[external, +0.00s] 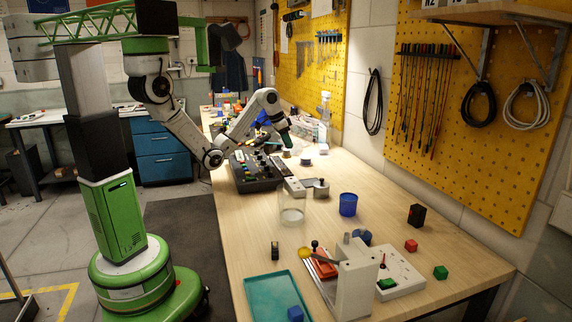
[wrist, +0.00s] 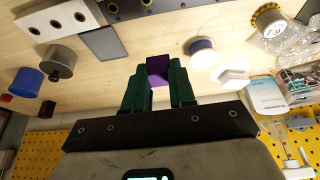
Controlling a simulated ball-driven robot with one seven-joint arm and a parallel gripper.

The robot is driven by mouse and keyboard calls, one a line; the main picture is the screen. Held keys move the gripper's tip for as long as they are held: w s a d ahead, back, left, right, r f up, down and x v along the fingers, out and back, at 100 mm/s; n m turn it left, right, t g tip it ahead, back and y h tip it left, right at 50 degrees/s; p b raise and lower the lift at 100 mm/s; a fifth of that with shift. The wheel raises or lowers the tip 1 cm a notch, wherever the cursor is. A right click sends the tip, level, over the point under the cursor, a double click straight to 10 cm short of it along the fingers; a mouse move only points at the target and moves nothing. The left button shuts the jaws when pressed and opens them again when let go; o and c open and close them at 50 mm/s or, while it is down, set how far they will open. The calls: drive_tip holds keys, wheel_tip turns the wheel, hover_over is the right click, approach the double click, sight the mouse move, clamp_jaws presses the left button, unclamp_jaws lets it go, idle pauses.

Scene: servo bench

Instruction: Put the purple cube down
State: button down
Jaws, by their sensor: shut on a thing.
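The purple cube (wrist: 158,70) shows in the wrist view between the two dark green fingers of my gripper (wrist: 158,82). My gripper is shut on it. In the external view my gripper (external: 287,137) hangs over the far part of the wooden bench (external: 430,255), and the purple cube cannot be made out there. The wrist view shows bare wood around the cube; the cube's height above the bench is hard to tell.
In the wrist view a spool (wrist: 202,47) and a white hexagonal piece (wrist: 233,77) lie right of the cube. A dark flat plate (wrist: 103,43) and a grey cylinder (wrist: 59,61) are left. A blue cup (external: 348,204) stands nearer on the bench.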

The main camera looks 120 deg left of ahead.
drive_tip(key=w+a+f, duration=0.3)
drive_tip(key=w+a, duration=0.1)
drive_tip(key=w, duration=0.1)
approach(315, 172)
drive_tip(key=shift+w+a+f+p, duration=0.3)
drive_tip(key=shift+a+f, duration=0.35)
drive_tip(key=shift+a, duration=0.05)
drive_tip(key=shift+w+a+f, duration=0.2)
drive_tip(key=shift+w+f, duration=0.1)
drive_tip(key=shift+f, duration=0.15)
drive_tip(key=shift+w+a+f+p, duration=0.15)
drive_tip(key=shift+f+p, duration=0.3)
drive_tip(key=shift+f, duration=1.35)
drive_tip(key=shift+f, duration=0.1)
drive_tip(key=c, duration=0.9)
unclamp_jaws()
drive_tip(key=v, duration=1.2)
drive_tip(key=shift+b, duration=0.35)
